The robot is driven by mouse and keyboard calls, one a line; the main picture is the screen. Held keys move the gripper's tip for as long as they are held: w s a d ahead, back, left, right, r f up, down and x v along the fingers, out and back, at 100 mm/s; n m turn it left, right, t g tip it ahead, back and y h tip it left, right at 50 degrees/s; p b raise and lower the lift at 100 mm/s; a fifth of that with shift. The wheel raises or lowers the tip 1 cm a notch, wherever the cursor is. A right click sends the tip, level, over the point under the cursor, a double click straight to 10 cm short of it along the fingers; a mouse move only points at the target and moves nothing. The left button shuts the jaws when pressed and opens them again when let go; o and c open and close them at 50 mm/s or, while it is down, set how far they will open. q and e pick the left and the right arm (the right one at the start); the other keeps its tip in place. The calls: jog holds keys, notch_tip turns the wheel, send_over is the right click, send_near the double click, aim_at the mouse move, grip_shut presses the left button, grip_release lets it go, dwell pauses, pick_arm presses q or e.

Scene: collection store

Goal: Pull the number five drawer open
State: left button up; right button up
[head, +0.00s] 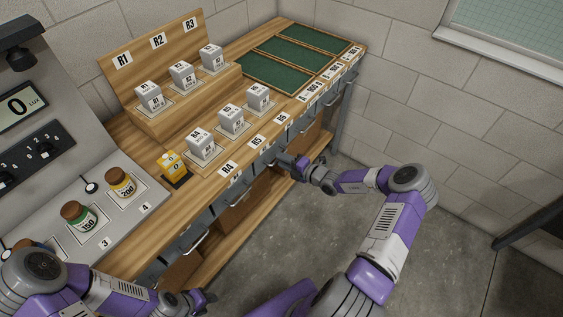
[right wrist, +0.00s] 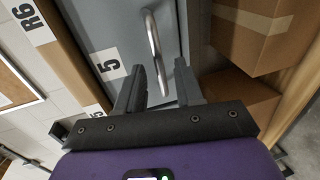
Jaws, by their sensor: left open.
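The number five drawer is a grey front with a white "5" label (right wrist: 108,65) and a curved metal bar handle (right wrist: 154,45) in the right wrist view. My right gripper (right wrist: 160,68) is open, its fingers on either side of the handle's near end; contact cannot be told. In the head view my right gripper (head: 284,160) is at the bench's front, below the R5 and R6 labels, and largely hides that handle. No clear gap shows at the drawer's top. My left gripper (head: 200,298) is open and empty at the lower edge of the head view, away from the drawers.
Another drawer handle (head: 196,243) sticks out nearer me. Cardboard boxes (right wrist: 236,103) lie beneath the drawers. The floor (head: 300,235) in front is clear.

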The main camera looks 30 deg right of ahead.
jog(key=shift+w+a+f, duration=0.15)
jog(key=shift+w+a, duration=0.1)
jog(key=shift+w, duration=0.3)
grip_shut()
dwell(1.1)
